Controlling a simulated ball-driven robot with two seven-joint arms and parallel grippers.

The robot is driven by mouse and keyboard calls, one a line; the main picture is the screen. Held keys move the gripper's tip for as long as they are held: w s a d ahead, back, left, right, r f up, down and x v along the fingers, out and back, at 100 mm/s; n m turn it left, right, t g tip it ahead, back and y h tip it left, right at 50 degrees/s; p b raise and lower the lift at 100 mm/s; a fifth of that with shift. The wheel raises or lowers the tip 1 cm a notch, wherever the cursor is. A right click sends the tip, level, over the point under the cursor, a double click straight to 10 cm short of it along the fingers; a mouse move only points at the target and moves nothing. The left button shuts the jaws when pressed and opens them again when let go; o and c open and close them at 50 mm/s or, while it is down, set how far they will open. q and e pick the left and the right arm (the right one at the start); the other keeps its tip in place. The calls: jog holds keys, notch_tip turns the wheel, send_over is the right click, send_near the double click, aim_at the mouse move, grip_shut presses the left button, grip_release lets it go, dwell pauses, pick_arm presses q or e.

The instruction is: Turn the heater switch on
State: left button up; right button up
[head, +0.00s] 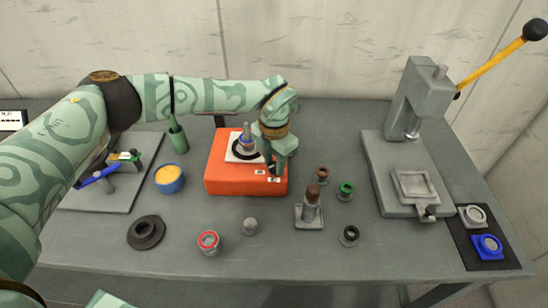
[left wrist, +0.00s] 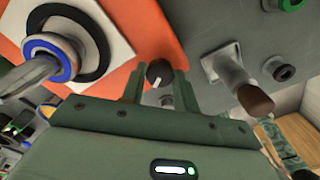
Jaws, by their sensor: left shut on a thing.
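My left gripper (head: 275,168) reaches down at the box's front right edge. In the left wrist view, a black knob with a white mark (left wrist: 158,73) sits between my left gripper's fingers (left wrist: 158,88), which are shut on it. The knob is hidden behind the gripper in the head view.
A brown-handled stamp (head: 310,207) and small rings stand right of the box. A grey press (head: 412,110) with a yellow lever fills the right side. The front middle table has small parts.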

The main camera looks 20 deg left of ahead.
aim_at(274, 165)
pick_arm(q)
jog(key=m+p, duration=0.1)
jog(key=m, duration=0.2)
jog(key=shift+r, duration=0.1)
jog(key=shift+m, duration=1.7)
jog(key=o, duration=1)
notch_tip(274, 165, up, 16)
jog(key=shift+r+p, duration=0.1)
jog(key=shift+p, duration=0.8)
